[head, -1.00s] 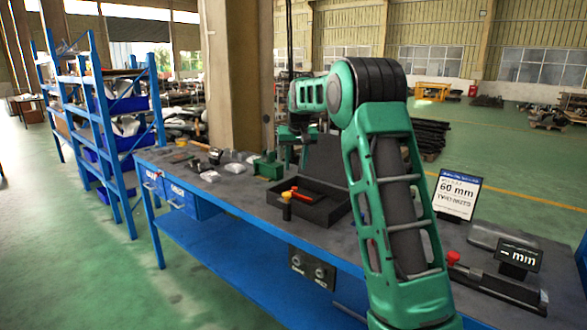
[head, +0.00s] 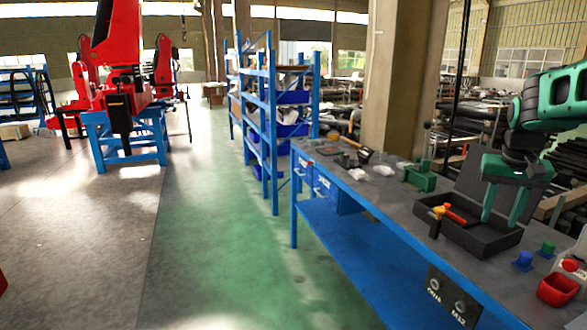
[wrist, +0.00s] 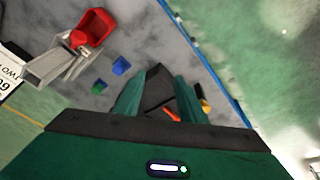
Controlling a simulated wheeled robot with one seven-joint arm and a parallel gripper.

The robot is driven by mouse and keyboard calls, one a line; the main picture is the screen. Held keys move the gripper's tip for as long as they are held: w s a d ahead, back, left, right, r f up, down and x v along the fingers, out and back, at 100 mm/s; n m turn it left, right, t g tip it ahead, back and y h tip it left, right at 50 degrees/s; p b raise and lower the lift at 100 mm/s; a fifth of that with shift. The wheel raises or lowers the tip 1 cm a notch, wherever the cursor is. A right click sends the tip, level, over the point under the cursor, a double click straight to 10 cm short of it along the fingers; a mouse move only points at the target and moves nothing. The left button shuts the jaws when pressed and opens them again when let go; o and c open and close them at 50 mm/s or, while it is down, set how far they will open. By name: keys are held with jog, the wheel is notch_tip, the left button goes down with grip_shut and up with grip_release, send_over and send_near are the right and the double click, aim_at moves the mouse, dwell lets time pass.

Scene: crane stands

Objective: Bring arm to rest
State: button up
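My gripper (head: 503,208) hangs from my green arm at the right of the head view, with its fingers pointing down over the open black case (head: 472,238). In the wrist view its two green fingers (wrist: 160,82) are spread apart with nothing between them; the dark case lies beyond them. An orange-red handled tool (head: 454,214) lies in the case. Whether the fingertips touch the case cannot be told. Most of my arm is cut off by the right edge of the head view.
The blue workbench (head: 345,205) carries a green vise (head: 420,178), a blue block (head: 523,261), a green block (head: 546,249) and a red bin (head: 558,289). A blue shelf rack (head: 273,120) stands behind. A red crane (head: 118,60) stands at left; the green floor between is clear.

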jog(key=s+a+f, duration=0.3)
jog(key=s, duration=0.7)
jog(key=s+a+f+g+y, duration=0.1)
jog(key=s+a+f, duration=0.2)
jog(key=s, duration=0.7)
jog(key=s+a+f+g, duration=0.1)
jog(key=s+a+f, duration=0.2)
jog(key=s, duration=0.7)
jog(key=shift+s+f+m+y, duration=0.25)
jog(key=shift+m+y, duration=0.05)
jog(key=shift+y, duration=0.1)
jog(key=shift+w+d+f, duration=0.1)
jog(key=shift+w+f, duration=0.15)
jog(key=shift+w, duration=0.4)
